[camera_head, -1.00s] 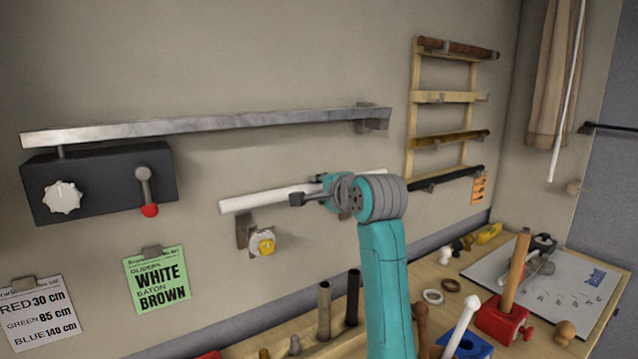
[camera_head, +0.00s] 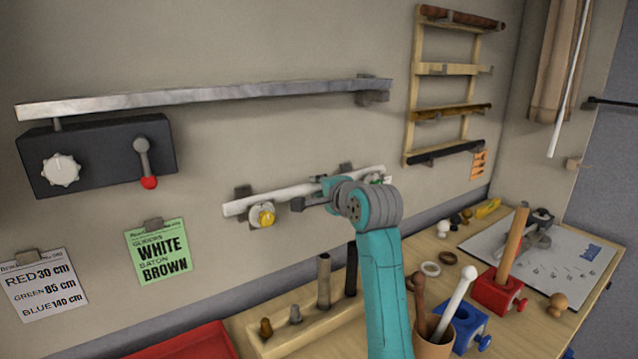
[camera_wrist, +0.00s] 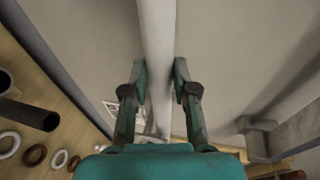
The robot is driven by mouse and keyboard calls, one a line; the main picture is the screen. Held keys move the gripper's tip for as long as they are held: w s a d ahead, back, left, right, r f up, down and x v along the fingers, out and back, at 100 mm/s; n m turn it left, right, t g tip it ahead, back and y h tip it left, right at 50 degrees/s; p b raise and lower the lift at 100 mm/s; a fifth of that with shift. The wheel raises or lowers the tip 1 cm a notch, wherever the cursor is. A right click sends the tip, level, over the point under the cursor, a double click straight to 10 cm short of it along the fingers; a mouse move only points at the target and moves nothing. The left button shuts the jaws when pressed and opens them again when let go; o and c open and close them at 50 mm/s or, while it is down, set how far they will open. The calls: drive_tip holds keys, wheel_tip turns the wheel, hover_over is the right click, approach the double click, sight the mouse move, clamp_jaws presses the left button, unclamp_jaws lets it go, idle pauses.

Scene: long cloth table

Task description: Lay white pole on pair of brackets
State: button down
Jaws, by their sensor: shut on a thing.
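The white pole (camera_head: 280,196) is nearly level in front of the wall, its left end slightly lower in the picture. It also shows in the wrist view (camera_wrist: 157,35), running between the fingers. My gripper (camera_head: 322,188) is shut on the pole right of its middle; the fingers show in the wrist view (camera_wrist: 160,80). The left bracket (camera_head: 243,191), with a yellow-faced knob (camera_head: 266,214), shows behind and below the pole's left part. I cannot tell whether the pole touches either bracket.
A long grey rail (camera_head: 210,96) and a black box (camera_head: 100,158) with a red-tipped lever are above left. A wooden rack (camera_head: 447,69) holds rods at right. Below, the bench carries a wooden block (camera_head: 300,330), a cup (camera_head: 436,343) and a red tray (camera_head: 185,343).

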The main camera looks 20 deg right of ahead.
idle(0.3)
drive_tip(key=c, duration=0.8)
unclamp_jaws()
drive_tip(key=shift+f, duration=0.1)
drive_tip(key=v, duration=1.2)
